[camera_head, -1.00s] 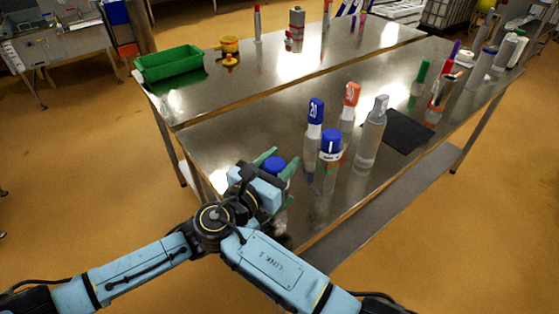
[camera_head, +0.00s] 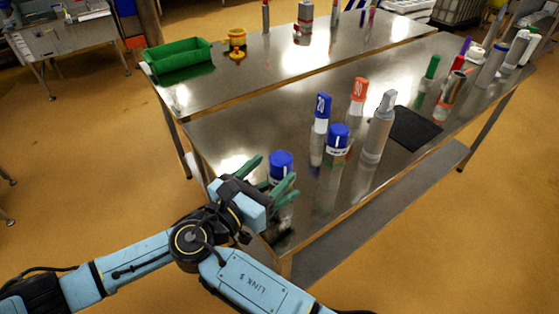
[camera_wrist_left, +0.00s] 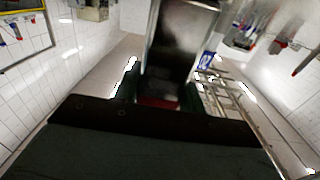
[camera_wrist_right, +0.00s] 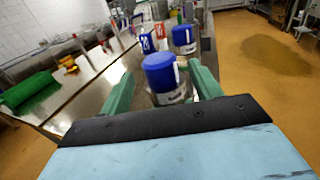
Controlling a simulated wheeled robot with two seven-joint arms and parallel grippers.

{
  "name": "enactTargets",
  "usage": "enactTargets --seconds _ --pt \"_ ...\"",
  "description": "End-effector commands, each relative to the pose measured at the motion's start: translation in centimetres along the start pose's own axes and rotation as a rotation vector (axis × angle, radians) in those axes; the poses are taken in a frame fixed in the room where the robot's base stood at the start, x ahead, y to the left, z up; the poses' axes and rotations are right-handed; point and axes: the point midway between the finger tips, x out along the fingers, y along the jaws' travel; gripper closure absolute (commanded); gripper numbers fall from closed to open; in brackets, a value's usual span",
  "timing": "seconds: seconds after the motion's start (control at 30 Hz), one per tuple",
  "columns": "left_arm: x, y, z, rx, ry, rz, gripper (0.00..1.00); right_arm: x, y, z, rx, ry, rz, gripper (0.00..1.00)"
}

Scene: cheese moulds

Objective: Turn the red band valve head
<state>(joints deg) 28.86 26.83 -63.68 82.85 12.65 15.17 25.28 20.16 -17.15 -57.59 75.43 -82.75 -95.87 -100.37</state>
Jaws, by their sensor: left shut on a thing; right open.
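In the right wrist view my right gripper (camera_wrist_right: 163,75) is open. A blue-capped bottle (camera_wrist_right: 165,80) stands in front of it, between the lines of the fingers. In the head view the green fingers of this gripper (camera_head: 270,176) are beside the same blue cap (camera_head: 281,163) at the near table corner. My left gripper (camera_wrist_left: 162,90) shows in its wrist view, shut on a grey metallic thing (camera_wrist_left: 180,45) with a dark red part (camera_wrist_left: 158,102) at its base. Whether that is the red band valve head I cannot tell. I cannot make out the left gripper in the head view.
Several bottles stand near the right gripper, with blue (camera_head: 338,138) and orange (camera_head: 358,90) caps, beside a grey bottle (camera_head: 380,130). A grey thing with red (camera_head: 304,20) and a green tray (camera_head: 178,60) are on the far table. A black mat (camera_head: 415,128) lies to the right.

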Motion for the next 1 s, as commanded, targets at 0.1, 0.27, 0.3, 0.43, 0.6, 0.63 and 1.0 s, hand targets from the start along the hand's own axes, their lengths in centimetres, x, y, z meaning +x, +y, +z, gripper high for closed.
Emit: enactTargets --seconds 0.1,0.27,0.3,0.43,0.6,0.63,1.0 --pt "0.0 0.0 0.0 0.000 0.000 0.000 0.96 -0.9 0.0 0.0 -0.001 0.001 0.000 0.37" --pt "0.0 0.0 0.0 0.000 0.000 0.000 0.96 -1.1 0.0 0.0 -0.001 0.000 0.000 0.37" --pt "0.0 0.0 0.0 0.000 0.000 0.000 0.96 -1.1 0.0 0.0 -0.001 0.000 0.000 0.37" --pt "0.0 0.0 0.0 0.000 0.000 0.000 0.96 -1.1 0.0 0.0 -0.001 -0.001 0.001 0.37" --pt "0.0 0.0 0.0 0.000 0.000 0.000 0.96 -0.3 0.0 0.2 -0.004 -0.038 0.039 0.37" --pt "0.0 0.0 0.0 0.000 0.000 0.000 0.96 0.0 0.0 0.3 -0.007 -0.054 0.055 0.37" --pt "0.0 0.0 0.0 0.000 0.000 -0.001 0.96 3.4 0.9 2.2 -0.088 -0.324 0.436 0.37"
